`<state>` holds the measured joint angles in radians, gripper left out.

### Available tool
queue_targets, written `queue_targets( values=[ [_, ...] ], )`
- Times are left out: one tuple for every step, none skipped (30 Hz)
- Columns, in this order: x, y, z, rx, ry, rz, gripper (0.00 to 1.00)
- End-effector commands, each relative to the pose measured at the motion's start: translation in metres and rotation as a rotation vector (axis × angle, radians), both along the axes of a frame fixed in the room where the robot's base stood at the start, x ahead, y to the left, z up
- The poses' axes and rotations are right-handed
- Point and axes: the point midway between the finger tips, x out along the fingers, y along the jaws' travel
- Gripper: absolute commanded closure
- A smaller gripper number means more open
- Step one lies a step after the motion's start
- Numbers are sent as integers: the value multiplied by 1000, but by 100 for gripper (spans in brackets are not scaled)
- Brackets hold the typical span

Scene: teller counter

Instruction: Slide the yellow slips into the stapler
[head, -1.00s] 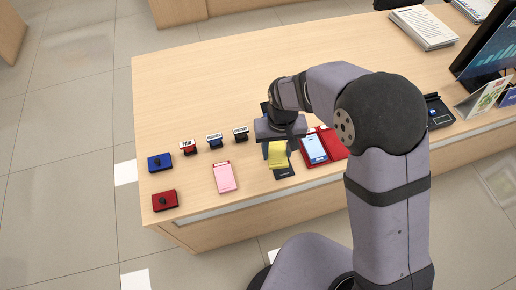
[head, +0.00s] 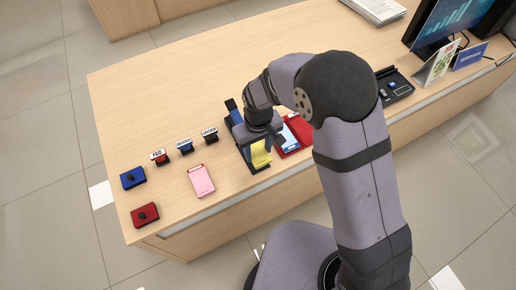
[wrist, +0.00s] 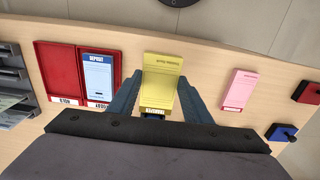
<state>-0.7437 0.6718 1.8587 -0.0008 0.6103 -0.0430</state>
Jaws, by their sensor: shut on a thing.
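The yellow slips (wrist: 162,82) are between the two fingers of my gripper (wrist: 160,88). In the head view the yellow slips (head: 260,153) show just below my gripper (head: 258,142), which is shut on them. A long dark holder (head: 260,168) lies under or just beyond them. Whether the slips touch it is not clear. A black and blue object (head: 233,111), which looks like the stapler, shows behind my gripper. Its front part is hidden by my gripper and wrist.
A red tray (head: 305,125) with white-and-blue slips stands close right of my gripper. Pink slips (head: 201,180) lie to the left. Stamps (head: 185,146) and blue (head: 132,177) and red (head: 145,214) pads are farther left. The counter (head: 200,95) behind is clear.

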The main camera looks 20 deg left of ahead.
Motion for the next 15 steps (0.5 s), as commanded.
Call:
queue_targets(
  values=[
    [0,0,-5,0,0,0,78],
    [0,0,-6,0,0,0,78],
    [0,0,-9,0,0,0,78],
    [0,0,-11,0,0,0,78],
    [0,0,-13,0,0,0,78],
    [0,0,-15,0,0,-1,78],
    [0,0,-18,0,0,-1,78],
    [0,0,-20,0,0,-1,78],
    [0,0,-23,0,0,-1,78],
    [0,0,-25,0,0,-1,78],
    [0,0,-27,0,0,-1,78],
    [0,0,-30,0,0,-1,78],
    [0,0,-32,0,0,-1,78],
    [0,0,-34,0,0,-1,78],
    [0,0,-37,0,0,-1,78]
  ],
)
